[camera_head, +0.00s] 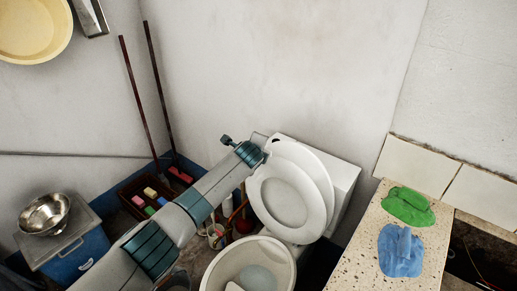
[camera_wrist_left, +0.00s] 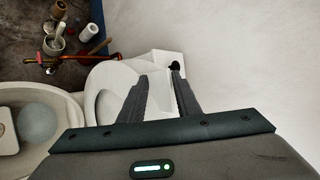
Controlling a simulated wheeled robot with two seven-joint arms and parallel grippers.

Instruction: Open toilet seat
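The toilet stands at the picture's middle right in the head view. Its bowl (camera_head: 212,279) is uncovered. The seat ring (camera_head: 258,202) and the lid (camera_head: 318,168) are both raised and lean back towards the white cistern (camera_head: 346,180). My left arm reaches to the upper left edge of the raised seat and lid; its fingers are not clear there. In the left wrist view my left gripper (camera_wrist_left: 159,80) has its two dark fingers apart, with white toilet surface beyond them. The ring (camera_wrist_left: 98,103) shows left of the fingers. I cannot tell whether they touch. My right gripper is not in view.
A stone counter (camera_head: 360,245) with a green cloth (camera_head: 408,206) and a blue cloth (camera_head: 400,251) stands right of the toilet. A blue box (camera_head: 72,255) with a metal bowl (camera_head: 44,213) is at the left. Two poles (camera_head: 137,95) lean in the corner.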

